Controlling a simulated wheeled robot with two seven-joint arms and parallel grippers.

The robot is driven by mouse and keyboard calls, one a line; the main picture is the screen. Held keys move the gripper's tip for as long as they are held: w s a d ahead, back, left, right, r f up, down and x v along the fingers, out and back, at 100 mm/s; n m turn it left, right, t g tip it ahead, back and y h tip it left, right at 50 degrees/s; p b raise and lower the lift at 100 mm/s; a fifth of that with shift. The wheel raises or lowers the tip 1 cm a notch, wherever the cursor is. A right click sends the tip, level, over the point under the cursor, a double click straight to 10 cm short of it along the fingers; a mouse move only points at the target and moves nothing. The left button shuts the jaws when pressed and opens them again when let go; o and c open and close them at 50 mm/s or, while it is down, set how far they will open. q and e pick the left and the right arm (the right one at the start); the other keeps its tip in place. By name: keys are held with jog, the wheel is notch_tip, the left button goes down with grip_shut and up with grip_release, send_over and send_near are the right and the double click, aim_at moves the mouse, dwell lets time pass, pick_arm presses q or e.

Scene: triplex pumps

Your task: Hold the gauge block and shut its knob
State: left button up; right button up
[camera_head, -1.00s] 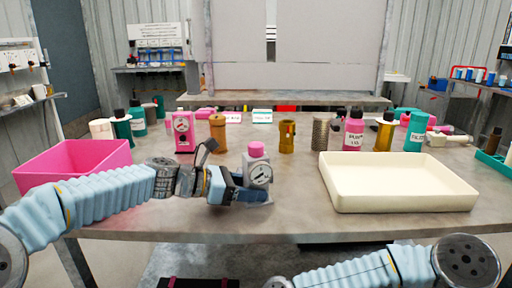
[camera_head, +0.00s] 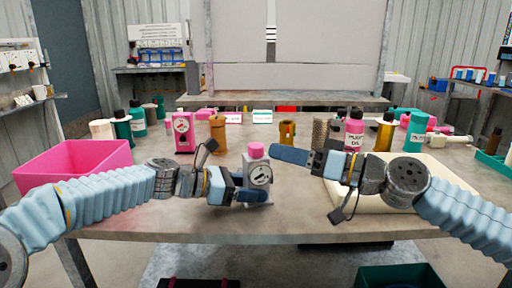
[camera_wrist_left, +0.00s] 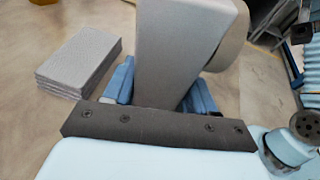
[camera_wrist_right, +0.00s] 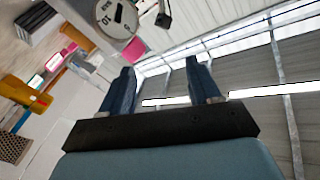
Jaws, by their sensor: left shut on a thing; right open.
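The gauge block (camera_head: 259,174), a grey block with a round white dial on its front and a pink knob (camera_head: 256,151) on top, is upright near the table's front. My left gripper (camera_head: 250,195) is shut on its lower part from the left. In the left wrist view the block (camera_wrist_left: 175,55) stands between the fingers. My right gripper (camera_head: 290,155) is open and empty, just right of the knob, its fingers pointing left. In the right wrist view the dial (camera_wrist_right: 117,14) shows beyond the fingers. I cannot tell whether the block touches the table.
A cream tray (camera_head: 455,185) lies under my right arm, and a pink bin (camera_head: 70,165) stands at left. Behind are a pink gauge block (camera_head: 183,130), a brown cylinder (camera_head: 218,132), a brass cup (camera_head: 287,133) and several bottles. A grey stack (camera_wrist_left: 78,62) lies beside my left gripper.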

aim_at(256, 144)
jog(key=w+d+f+n, duration=0.1)
jog(key=d+n, duration=0.3)
jog(key=n, duration=0.1)
jog(key=shift+h, duration=0.4)
jog(key=x, duration=1.2)
jog(key=shift+w+d+f, duration=0.15)
jog(key=shift+f, duration=0.05)
jog(key=c, duration=0.9)
